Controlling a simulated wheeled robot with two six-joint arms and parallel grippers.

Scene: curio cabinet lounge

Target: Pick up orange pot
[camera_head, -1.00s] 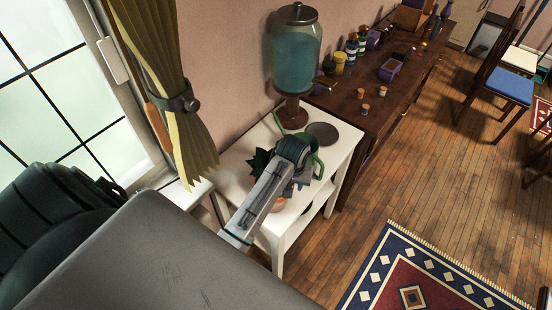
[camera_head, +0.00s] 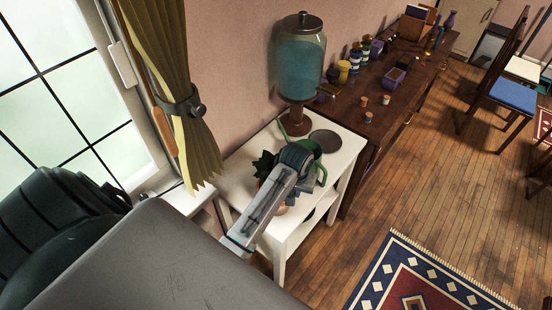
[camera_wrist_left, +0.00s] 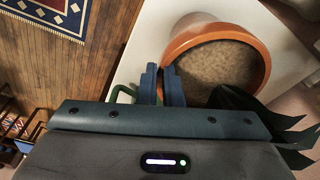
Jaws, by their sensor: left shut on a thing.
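The orange pot (camera_wrist_left: 262,62) shows in the left wrist view as a round rim with brown soil inside. In the head view only a bit of it (camera_head: 282,210) shows beside my arm, on a small white table (camera_head: 240,180). Dark spiky leaves show beside it (camera_head: 264,163). My left gripper (camera_wrist_left: 165,80) is shut at the pot's near rim, with its fingers close together there. In the head view my left wrist hides the fingers and most of the pot. My right gripper is not in view.
A green-handled can (camera_head: 320,172) stands close beside my left wrist, partly hidden. A dark round disc (camera_head: 325,141) and a teal glass dispenser (camera_head: 300,62) are behind it. A dark sideboard (camera_head: 385,125) with jars adjoins on the right. A yellow curtain (camera_head: 172,80) hangs at left.

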